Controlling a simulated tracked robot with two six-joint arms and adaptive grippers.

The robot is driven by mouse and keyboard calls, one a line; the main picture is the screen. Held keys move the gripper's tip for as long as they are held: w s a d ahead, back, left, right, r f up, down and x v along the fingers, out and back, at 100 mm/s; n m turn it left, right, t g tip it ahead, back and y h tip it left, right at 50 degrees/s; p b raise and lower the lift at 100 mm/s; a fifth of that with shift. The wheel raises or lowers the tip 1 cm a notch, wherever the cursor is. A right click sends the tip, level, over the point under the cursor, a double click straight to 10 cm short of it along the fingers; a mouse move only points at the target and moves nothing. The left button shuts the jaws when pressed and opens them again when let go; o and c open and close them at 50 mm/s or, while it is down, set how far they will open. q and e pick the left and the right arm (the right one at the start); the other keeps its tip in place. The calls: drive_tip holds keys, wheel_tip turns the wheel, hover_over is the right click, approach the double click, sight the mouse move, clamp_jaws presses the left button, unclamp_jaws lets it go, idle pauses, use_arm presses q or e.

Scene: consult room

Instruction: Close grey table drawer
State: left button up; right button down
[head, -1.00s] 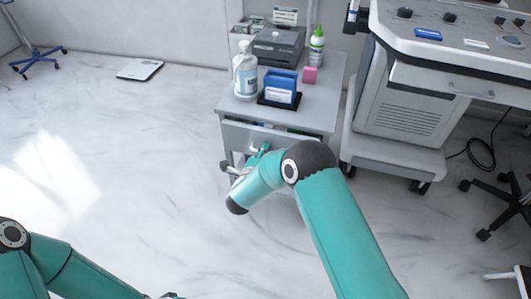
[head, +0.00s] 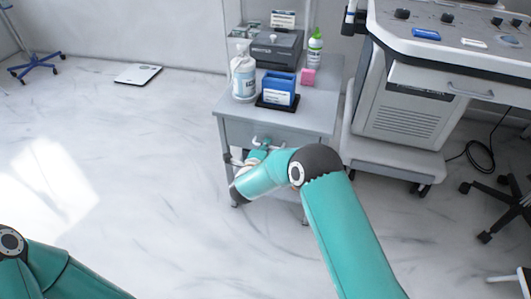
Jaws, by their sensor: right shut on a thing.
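The grey table (head: 322,118) stands at the upper middle. Its drawer front (head: 237,132) sits just under the tabletop, and no gap or drawer inside shows above it. My right gripper (head: 261,143) is at the middle of the drawer front, shut on the drawer handle. The handle is mostly hidden by the gripper and my right forearm. My left arm shows at the lower left corner, but its gripper is out of view.
On the tabletop stand a pump bottle (head: 243,77), a blue holder (head: 279,88), a dark printer-like device (head: 277,48), a green-capped bottle (head: 315,48) and a pink block (head: 308,77). A white medical cart (head: 405,115) stands close on the right.

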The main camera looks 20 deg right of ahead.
drive_tip(key=c, duration=1.5)
unclamp_jaws()
drive_tip(key=shift+w+d+f, duration=0.1)
drive_tip(key=shift+f, duration=0.05)
drive_tip(key=shift+s+a, duration=0.2)
drive_tip(key=v, duration=1.1)
drive_tip(key=shift+s+a, duration=0.1)
drive_tip(key=shift+s, duration=0.15)
